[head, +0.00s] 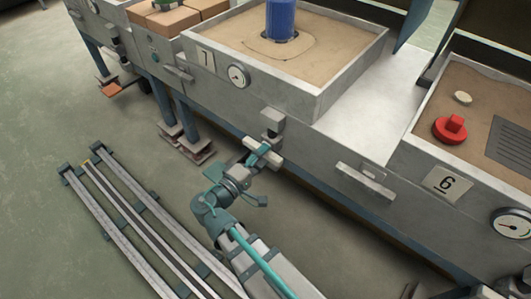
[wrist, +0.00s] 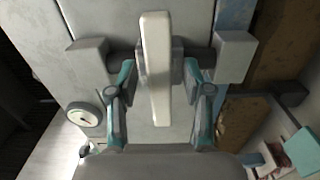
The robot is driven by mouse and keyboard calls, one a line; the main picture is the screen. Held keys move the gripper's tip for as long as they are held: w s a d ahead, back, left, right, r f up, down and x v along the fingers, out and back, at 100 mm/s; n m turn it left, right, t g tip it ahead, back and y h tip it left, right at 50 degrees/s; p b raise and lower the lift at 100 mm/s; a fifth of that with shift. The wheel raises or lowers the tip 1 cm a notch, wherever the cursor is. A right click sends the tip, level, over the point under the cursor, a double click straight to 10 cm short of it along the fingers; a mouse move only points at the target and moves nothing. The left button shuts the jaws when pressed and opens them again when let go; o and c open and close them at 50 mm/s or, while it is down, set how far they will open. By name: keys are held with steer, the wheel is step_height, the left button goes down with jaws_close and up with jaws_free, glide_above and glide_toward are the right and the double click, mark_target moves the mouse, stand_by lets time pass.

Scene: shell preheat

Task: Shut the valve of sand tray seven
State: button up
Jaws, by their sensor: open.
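Sand tray seven (head: 330,95) is the grey-walled tray at the top centre of the head view, marked by a "7" plate (head: 206,57). Its valve handle (head: 277,160) is a pale bar low on the front wall, below a small grey block. In the wrist view the handle (wrist: 155,40) stands nearly upright in the picture, slightly tilted. My gripper (head: 260,155) is open at the handle. In the wrist view my gripper (wrist: 159,72) has one finger on each side of the bar, with visible gaps. Parts of the handle are hidden by my gripper in the head view.
A round gauge (head: 238,75) sits on tray seven's wall. A blue cylinder (head: 281,20) stands in its sand. Tray six (head: 420,160), with a red knob (head: 450,129), is at the right, near another pale bar (head: 366,183). Floor rails (head: 120,220) run at lower left.

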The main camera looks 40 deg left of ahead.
steer(key=s, duration=1)
steer(key=shift+s+a, duration=0.2)
steer(key=shift+a, duration=0.05)
